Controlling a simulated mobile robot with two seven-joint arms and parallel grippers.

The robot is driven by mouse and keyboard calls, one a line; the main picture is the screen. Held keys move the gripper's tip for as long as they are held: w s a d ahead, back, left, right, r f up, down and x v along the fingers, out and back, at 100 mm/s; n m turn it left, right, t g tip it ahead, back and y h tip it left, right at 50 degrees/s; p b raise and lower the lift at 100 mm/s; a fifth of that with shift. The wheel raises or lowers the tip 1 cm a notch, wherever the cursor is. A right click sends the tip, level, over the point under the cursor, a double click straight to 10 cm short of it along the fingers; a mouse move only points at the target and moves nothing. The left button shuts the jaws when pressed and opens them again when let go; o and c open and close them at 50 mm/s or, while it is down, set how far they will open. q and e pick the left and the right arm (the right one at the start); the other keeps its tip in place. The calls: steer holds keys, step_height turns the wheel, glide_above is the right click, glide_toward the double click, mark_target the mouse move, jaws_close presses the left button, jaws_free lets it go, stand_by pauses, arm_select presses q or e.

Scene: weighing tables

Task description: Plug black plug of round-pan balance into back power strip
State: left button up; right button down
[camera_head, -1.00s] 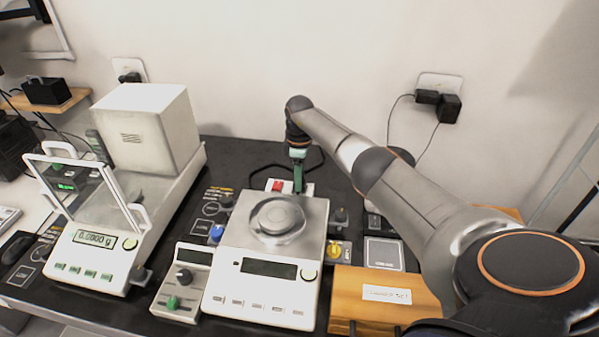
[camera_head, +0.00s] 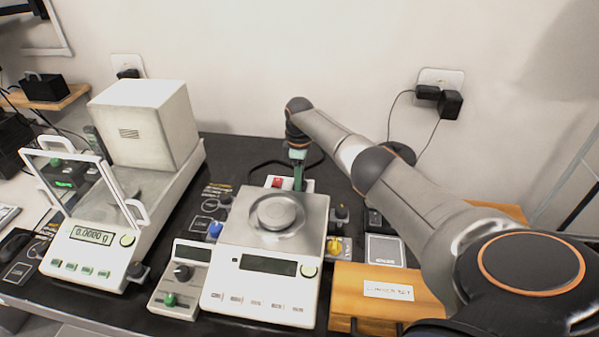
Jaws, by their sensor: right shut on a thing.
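The round-pan balance (camera_head: 262,284) stands at the middle front of the black table, with a round steel pan (camera_head: 277,212) and a dark, blank display. Behind it a small part of a white power strip (camera_head: 308,185) with a red switch (camera_head: 277,182) shows. My right gripper (camera_head: 299,178) points down at the power strip, just behind the balance. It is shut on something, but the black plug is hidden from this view. A black cable (camera_head: 262,167) lies in a loop on the table behind the balance. My left gripper is not in view.
A balance with a glass shield (camera_head: 92,257) reading 0.0000 g and a white box (camera_head: 147,127) stand left. A small control box (camera_head: 180,280) is beside the round-pan balance. A wooden box (camera_head: 378,292) is at right. Wall adapters (camera_head: 449,104) hang behind my right arm.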

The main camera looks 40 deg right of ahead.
steer(key=shift+f, duration=0.1)
steer(key=shift+c, duration=1.7)
jaws_free()
steer(key=shift+s+a+f, duration=0.1)
step_height(320, 180, up, 13)
steer(key=shift+f, duration=0.1)
